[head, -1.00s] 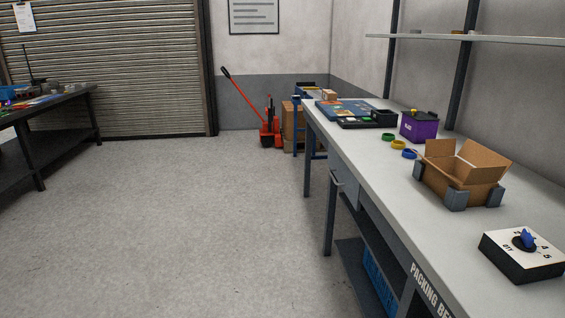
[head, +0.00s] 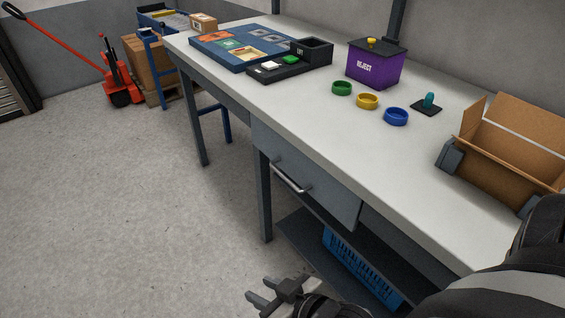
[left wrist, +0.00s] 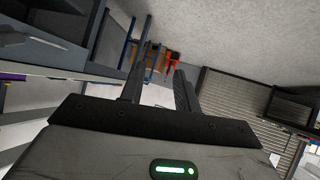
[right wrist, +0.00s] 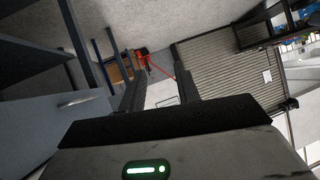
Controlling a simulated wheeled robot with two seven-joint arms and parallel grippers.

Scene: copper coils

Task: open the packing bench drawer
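The packing bench drawer (head: 325,196) has a grey front under the bench top and looks shut. Its silver bar handle (head: 291,178) is on the front's left part. The handle also shows in the right wrist view (right wrist: 80,101), left of the fingers. My right gripper (head: 260,302) is at the bottom of the head view, below the handle and apart from it. In the right wrist view its two fingers (right wrist: 160,82) stand apart with nothing between them. My left gripper (left wrist: 160,80) is open and empty in its wrist view; I cannot pick it out in the head view.
The bench top (head: 300,115) carries a purple reject box (head: 372,66), several coloured rings and an open carton (head: 510,150). A blue crate (head: 360,268) sits on the lower shelf. A bench leg (head: 264,195) stands left of the drawer.

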